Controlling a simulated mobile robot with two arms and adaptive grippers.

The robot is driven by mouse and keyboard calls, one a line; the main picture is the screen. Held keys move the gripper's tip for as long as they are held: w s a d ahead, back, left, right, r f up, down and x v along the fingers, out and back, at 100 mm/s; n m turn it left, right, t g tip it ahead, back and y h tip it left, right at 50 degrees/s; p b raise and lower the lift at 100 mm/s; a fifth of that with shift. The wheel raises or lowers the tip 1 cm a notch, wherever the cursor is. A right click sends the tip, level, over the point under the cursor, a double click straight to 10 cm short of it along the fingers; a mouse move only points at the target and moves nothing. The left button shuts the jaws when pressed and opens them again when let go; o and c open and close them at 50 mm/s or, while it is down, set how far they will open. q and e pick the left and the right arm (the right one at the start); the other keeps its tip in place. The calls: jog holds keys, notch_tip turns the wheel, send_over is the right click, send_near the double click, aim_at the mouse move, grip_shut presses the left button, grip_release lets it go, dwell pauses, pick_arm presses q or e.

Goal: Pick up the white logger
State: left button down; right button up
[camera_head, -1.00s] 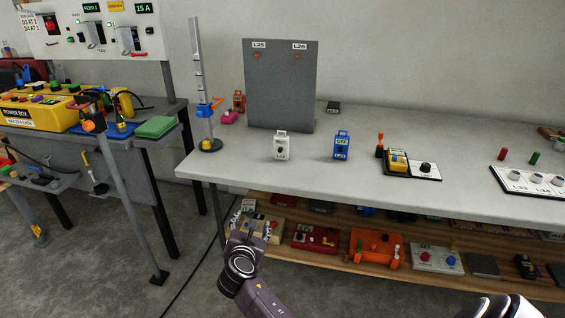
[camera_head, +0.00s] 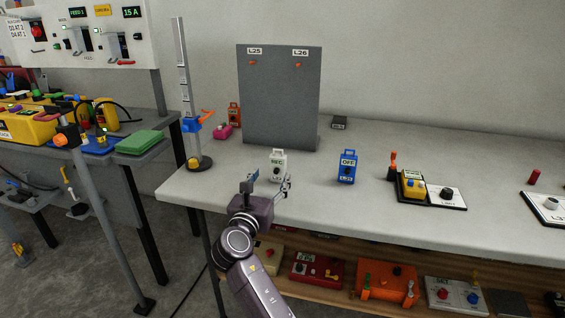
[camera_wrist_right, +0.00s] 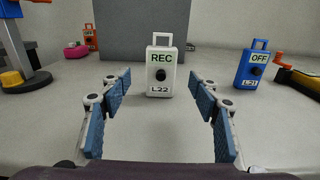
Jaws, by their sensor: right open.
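The white logger (camera_head: 278,165) stands upright on the grey table near its front edge. In the right wrist view the white logger (camera_wrist_right: 160,72) shows a black knob, a top handle and the labels REC and L22. My right gripper (camera_head: 268,186) is open and empty at the table's front edge, just in front of the logger. In the right wrist view the blue-padded fingers of the gripper (camera_wrist_right: 160,82) are spread to either side, with the logger centred beyond them. My left gripper is not in view.
A blue logger (camera_head: 347,168) marked OFF stands to the right. A grey panel (camera_head: 280,95) labelled L25 and L26 stands behind. A tall post on a round base (camera_head: 199,163) is to the left. A lower shelf (camera_head: 335,295) holds several devices.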

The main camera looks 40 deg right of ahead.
aim_at(277, 166)
jog(key=shift+x, duration=1.05)
jog(key=shift+w+d+r+b, duration=0.2)
jog(key=shift+w+d+b, duration=0.15)
jog(key=shift+w+d, duration=0.05)
jog(key=shift+b+x, duration=0.6)
jog(key=shift+x, duration=1.8)
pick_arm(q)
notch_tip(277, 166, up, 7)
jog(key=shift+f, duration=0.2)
pick_arm(e)
jog(key=shift+s+d+f, duration=0.1)
jog(key=shift+c, duration=0.4)
jog(key=c, duration=1.2)
